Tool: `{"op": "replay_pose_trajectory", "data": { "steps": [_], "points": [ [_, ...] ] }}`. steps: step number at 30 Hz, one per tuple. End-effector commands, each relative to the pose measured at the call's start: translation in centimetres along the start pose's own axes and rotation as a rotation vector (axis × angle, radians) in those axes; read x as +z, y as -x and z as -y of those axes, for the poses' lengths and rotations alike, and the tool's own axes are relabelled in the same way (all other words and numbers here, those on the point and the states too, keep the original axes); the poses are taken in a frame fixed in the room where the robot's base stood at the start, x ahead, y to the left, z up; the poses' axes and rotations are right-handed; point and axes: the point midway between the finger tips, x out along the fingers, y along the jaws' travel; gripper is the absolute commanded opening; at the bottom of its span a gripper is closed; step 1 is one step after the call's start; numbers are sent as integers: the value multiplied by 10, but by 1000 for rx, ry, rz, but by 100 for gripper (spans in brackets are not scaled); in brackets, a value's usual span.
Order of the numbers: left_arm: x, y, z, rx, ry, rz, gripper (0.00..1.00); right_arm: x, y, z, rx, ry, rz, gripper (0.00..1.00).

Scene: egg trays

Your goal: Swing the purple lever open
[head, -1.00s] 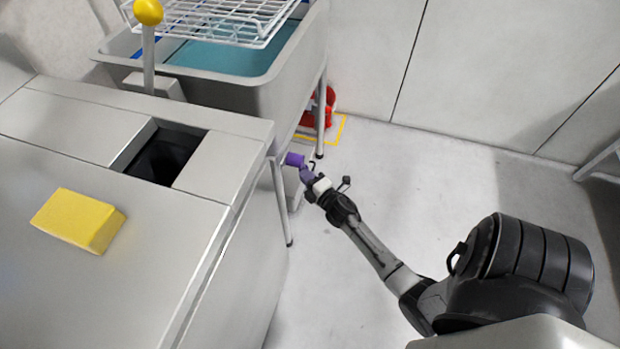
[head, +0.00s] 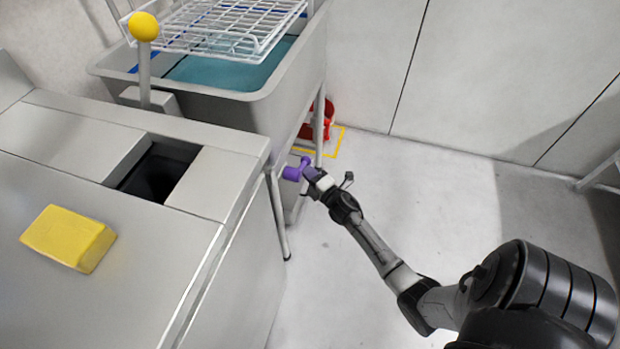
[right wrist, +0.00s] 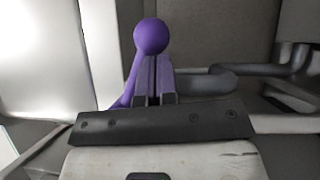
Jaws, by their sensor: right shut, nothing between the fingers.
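The purple lever (head: 292,173) is low beside the sink's near leg, right of the grey counter, in the head view. Its short arm points up and right from its round hub. My left gripper is not in view.
A grey sink (head: 290,75) with a white wire rack (head: 225,30) stands behind the lever. A grey pipe (right wrist: 225,82) runs beside it. The counter (head: 150,250) holds a yellow block (head: 68,238). The floor (head: 430,190) to the right is clear.

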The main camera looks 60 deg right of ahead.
Motion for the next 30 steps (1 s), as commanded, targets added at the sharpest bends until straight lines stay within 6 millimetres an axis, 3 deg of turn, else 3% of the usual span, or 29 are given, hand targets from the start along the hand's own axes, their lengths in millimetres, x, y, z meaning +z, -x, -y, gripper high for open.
{"op": "replay_pose_trajectory", "data": {
  "steps": [12, 30],
  "points": [
    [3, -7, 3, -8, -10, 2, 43, 5, -5, -8, 72, 102, 0, 0],
    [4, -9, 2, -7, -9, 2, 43, 4, -4, -6, 78, 109, -2, 0]
  ]
}}
